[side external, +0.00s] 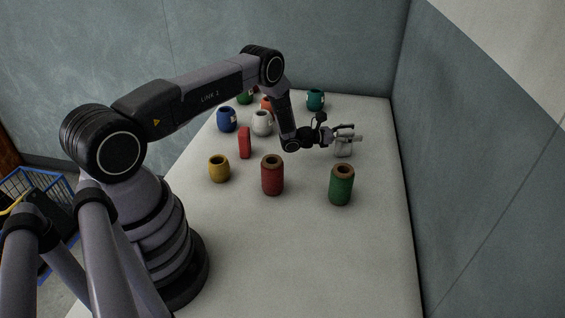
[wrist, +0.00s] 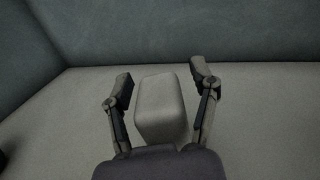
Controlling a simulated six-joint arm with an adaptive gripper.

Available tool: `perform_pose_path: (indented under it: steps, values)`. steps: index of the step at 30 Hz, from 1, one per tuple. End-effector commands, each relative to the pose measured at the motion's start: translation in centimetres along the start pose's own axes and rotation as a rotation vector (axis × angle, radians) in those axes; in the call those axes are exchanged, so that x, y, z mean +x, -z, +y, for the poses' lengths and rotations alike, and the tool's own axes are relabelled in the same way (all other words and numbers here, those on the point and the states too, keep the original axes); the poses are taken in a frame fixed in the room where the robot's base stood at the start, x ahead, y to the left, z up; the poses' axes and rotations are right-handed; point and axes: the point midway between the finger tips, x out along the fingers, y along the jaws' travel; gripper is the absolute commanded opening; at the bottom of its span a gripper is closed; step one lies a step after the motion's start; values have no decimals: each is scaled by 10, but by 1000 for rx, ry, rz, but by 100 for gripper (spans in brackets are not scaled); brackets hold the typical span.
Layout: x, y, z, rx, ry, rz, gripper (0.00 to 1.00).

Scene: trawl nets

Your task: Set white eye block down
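The white eye block (wrist: 160,105) is a plain pale grey-white block. In the wrist view it stands between the two fingers of my gripper (wrist: 162,84), with a narrow gap visible on each side. My gripper looks open around it. In the side view the white block (side external: 343,148) sits on the table at the right, below and partly behind the fingers of my gripper (side external: 347,132). It seems to rest on the table, though its contact with the surface is hard to make out. No eye or hole shows on it from here.
On the table (side external: 310,260) a green spool (side external: 341,186) and a red spool (side external: 272,176) stand in front of my gripper. A yellow pot (side external: 219,169), red block (side external: 245,143), white pot (side external: 262,124), blue pot (side external: 227,120) and teal pot (side external: 315,100) stand around. The front is clear.

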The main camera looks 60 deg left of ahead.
Motion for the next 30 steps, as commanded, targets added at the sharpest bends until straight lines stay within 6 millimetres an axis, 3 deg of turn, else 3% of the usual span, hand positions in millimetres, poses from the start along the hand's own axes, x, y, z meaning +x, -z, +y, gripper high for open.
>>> perform_pose_path:
  steps: [7,18,22,26,30]
  values:
    - [-3,-2,0,-1,-1,1,59]
    - [-62,-2,1,-1,-3,1,59]
    - [-71,-8,-1,7,12,-2,59]
    - [-59,-50,-21,71,128,-6,59]
    - [-47,-139,-79,244,405,2,59]
